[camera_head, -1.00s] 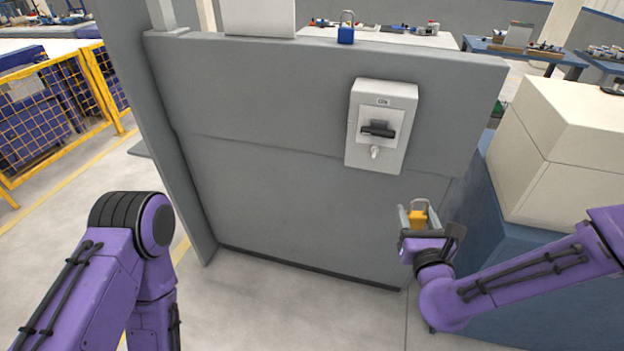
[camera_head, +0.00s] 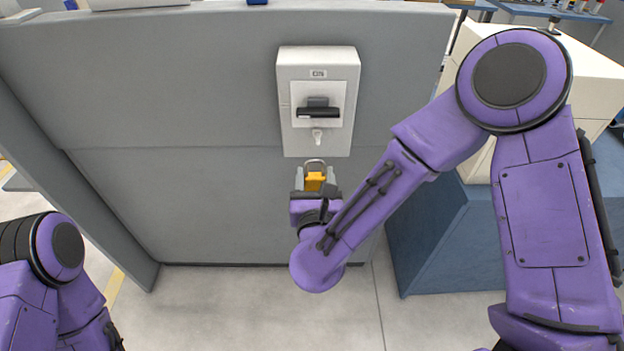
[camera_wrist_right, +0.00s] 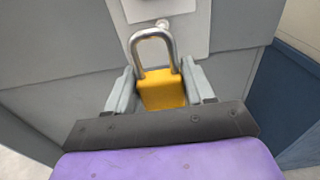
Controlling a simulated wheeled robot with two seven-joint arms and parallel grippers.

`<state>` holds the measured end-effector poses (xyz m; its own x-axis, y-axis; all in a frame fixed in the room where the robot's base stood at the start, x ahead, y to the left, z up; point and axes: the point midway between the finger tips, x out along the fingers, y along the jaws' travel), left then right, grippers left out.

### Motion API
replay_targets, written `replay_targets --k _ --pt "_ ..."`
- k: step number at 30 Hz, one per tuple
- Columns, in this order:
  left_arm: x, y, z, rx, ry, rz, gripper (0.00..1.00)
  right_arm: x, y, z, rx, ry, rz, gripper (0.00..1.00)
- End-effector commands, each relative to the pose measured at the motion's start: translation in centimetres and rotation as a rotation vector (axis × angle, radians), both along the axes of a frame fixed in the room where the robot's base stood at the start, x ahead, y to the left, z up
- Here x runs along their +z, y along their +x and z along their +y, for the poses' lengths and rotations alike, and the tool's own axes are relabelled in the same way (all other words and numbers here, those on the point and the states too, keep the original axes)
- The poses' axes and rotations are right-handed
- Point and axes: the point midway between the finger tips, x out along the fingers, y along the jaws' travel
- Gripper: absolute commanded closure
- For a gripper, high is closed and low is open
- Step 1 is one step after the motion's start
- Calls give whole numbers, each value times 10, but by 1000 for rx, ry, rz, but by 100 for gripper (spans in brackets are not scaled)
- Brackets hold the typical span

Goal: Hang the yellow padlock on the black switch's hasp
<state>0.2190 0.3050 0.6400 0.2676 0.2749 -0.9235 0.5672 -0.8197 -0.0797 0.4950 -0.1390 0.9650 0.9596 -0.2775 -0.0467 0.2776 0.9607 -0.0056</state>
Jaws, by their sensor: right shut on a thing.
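The light grey switch box (camera_head: 318,100) is fixed to the grey panel, with a black handle (camera_head: 318,112) lying level. A small pale hasp (camera_head: 317,136) sticks out below the handle. My right gripper (camera_head: 314,182) is shut on the yellow padlock (camera_head: 314,181), just below the box. In the right wrist view the padlock (camera_wrist_right: 162,90) sits between both fingers, its metal shackle (camera_wrist_right: 152,50) pointing up. The hasp (camera_wrist_right: 162,24) shows there at the top of the shackle; I cannot tell whether they touch. My left gripper is out of view.
The grey panel (camera_head: 190,180) stands upright around the box. A blue bench (camera_head: 425,235) with cream boxes (camera_head: 480,160) is at the right, behind my right arm. A blue padlock (camera_head: 257,2) is cut off at the top edge.

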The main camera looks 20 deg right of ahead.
Motion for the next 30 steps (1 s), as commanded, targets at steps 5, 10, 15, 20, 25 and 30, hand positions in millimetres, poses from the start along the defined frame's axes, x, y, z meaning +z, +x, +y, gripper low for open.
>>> replay_targets --k 5,10,15,20,25,30 --pt "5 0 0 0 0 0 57 0 15 -5 -7 1 3 80" --pt "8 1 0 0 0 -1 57 -1 30 -7 -1 2 4 80" --pt "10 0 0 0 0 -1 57 -2 44 -11 0 2 3 80" --pt "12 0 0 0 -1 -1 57 -3 57 -14 1 2 3 80" --pt "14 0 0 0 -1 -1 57 -5 71 -18 1 2 3 80" --pt "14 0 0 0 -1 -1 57 -7 84 -22 0 2 3 80"
